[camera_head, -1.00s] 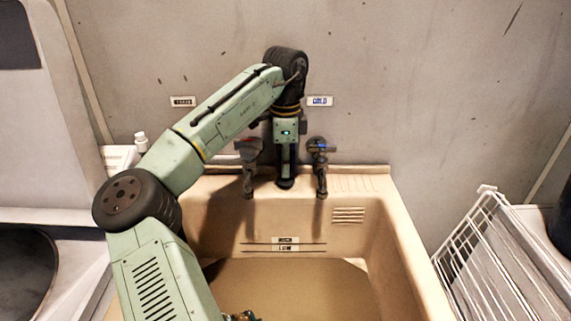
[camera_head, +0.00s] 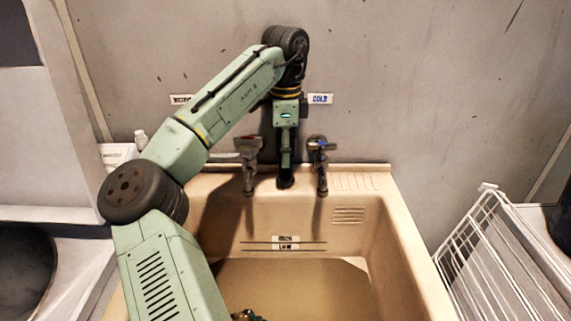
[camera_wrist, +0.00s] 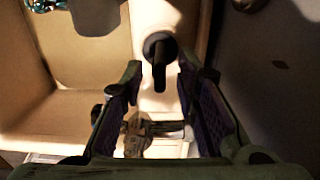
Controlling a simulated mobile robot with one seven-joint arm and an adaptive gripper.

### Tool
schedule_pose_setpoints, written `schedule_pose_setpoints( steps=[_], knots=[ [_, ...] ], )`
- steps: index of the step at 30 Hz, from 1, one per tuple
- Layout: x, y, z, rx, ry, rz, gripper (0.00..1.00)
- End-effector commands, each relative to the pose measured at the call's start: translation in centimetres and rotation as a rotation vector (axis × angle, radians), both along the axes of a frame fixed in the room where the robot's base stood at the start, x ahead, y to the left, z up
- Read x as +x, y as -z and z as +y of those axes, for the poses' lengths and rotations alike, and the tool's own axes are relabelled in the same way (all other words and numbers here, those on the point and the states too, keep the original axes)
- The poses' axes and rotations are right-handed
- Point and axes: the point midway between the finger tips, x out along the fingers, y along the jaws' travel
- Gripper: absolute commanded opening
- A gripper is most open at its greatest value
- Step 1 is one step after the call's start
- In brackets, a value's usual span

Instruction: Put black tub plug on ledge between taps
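The black tub plug (camera_head: 286,182) sits on the sink's back ledge between the two taps. In the wrist view, the plug (camera_wrist: 158,45) shows as a dark round piece with a narrow upright part, just beyond my fingertips. My gripper (camera_head: 286,165) points down above the plug. In the wrist view, my gripper's fingers (camera_wrist: 159,72) are spread apart with nothing clamped between them. The red-marked tap (camera_head: 248,150) is left of the plug and the blue-marked cold tap (camera_head: 319,147) is right. The ledge (camera_head: 350,172) is beige.
The sink basin (camera_head: 300,290) lies in front of the ledge. The wall (camera_head: 420,90) is close behind the taps. A white wire rack (camera_head: 480,235) stands at right. A small white bottle (camera_head: 141,137) is at left. The right part of the ledge is clear.

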Motion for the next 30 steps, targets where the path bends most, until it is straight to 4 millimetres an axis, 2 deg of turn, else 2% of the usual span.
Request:
schedule_pose_setpoints(
  steps=[1,6,12,17,30],
  knots=[
    [0.1,-1.3,0.0,0.002,-0.002,-0.004,0.29],
    [0.1,-5.2,0.1,0.005,-0.003,-0.004,0.29],
    [0.1,-7.9,0.1,0.003,-0.002,-0.001,0.29],
    [0.1,-8.7,0.0,0.001,0.001,0.000,0.29],
    [0.1,-8.7,0.0,0.001,0.001,0.000,0.29]
  ],
)
